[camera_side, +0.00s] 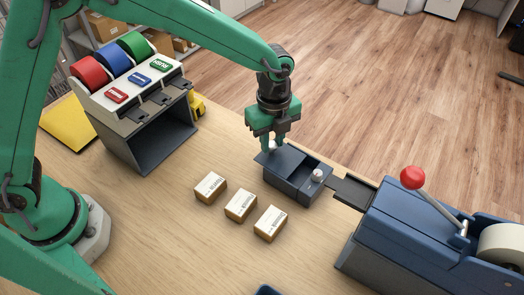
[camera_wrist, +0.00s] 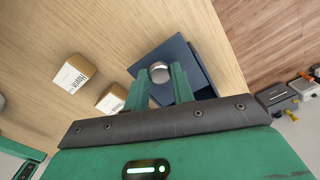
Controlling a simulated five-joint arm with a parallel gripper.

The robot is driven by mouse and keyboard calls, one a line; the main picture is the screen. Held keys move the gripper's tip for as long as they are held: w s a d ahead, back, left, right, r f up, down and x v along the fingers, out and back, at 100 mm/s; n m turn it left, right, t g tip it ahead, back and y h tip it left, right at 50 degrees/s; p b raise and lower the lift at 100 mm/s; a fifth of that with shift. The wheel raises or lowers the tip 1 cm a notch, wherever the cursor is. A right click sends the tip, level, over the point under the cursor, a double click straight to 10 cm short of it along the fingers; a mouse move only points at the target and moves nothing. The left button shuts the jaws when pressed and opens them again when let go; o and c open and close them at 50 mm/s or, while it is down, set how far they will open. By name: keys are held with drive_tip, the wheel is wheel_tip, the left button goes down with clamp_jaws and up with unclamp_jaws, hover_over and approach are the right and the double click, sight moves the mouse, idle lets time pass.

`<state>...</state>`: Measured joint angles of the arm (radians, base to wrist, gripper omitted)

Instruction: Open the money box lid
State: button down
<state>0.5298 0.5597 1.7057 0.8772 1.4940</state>
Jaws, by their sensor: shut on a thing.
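The money box (camera_side: 291,191) is a dark blue box on the wooden counter, with a dark recess in its top. A pale round knob (camera_side: 318,174) shows on its right part. In the wrist view the knob sits between the fingertips above a dark blue surface (camera_wrist: 185,52). The fingers and palm hide part of the lid and box.
Several small labelled parcels (camera_side: 240,206) stand in front of the box. A blue machine with a red-knobbed lever (camera_side: 412,178) is close on the right. A stamp roll dispenser (camera_side: 140,85) stands at the left. Bare counter lies at the front left.

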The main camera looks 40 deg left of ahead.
drive_tip(key=a, duration=0.3)
drive_tip(key=shift+w+a, duration=0.15)
drive_tip(key=shift+a, duration=0.15)
drive_tip(key=shift+r, duration=0.1)
drive_tip(key=c, duration=1.2)
unclamp_jaws()
drive_tip(key=shift+o, duration=0.2)
wheel_tip(320, 180, up, 8)
